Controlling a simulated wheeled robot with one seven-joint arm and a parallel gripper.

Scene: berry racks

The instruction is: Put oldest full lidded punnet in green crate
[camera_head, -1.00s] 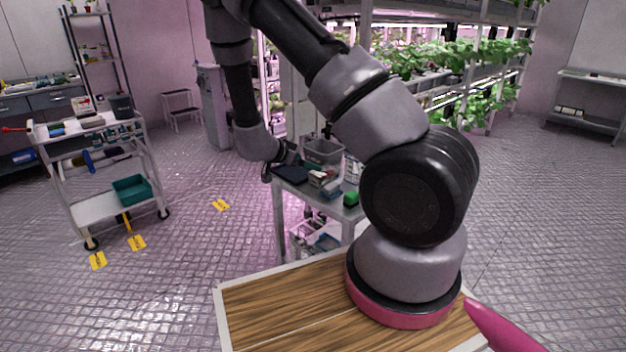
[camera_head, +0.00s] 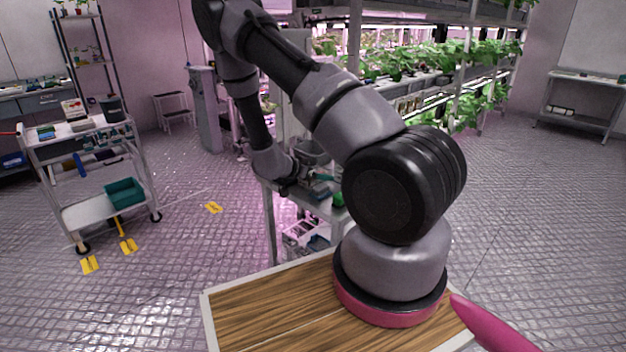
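A dark green crate (camera_head: 124,192) sits on the lower shelf of the white cart at the left. My gripper (camera_head: 290,187) is at the end of my arm, low over the left part of the small grey bench. It is small and dark against the things behind it, so I cannot tell whether it is open or holds anything. Small items lie by it on the bench, but I cannot make out a lidded punnet or any date among them.
The grey bench (camera_head: 327,209) carries a grey tub (camera_head: 313,152) and a small green thing (camera_head: 338,199). The white cart (camera_head: 70,215) holds boxes and a dark bucket (camera_head: 110,107) on top. Yellow floor markers (camera_head: 90,265) lie near it.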

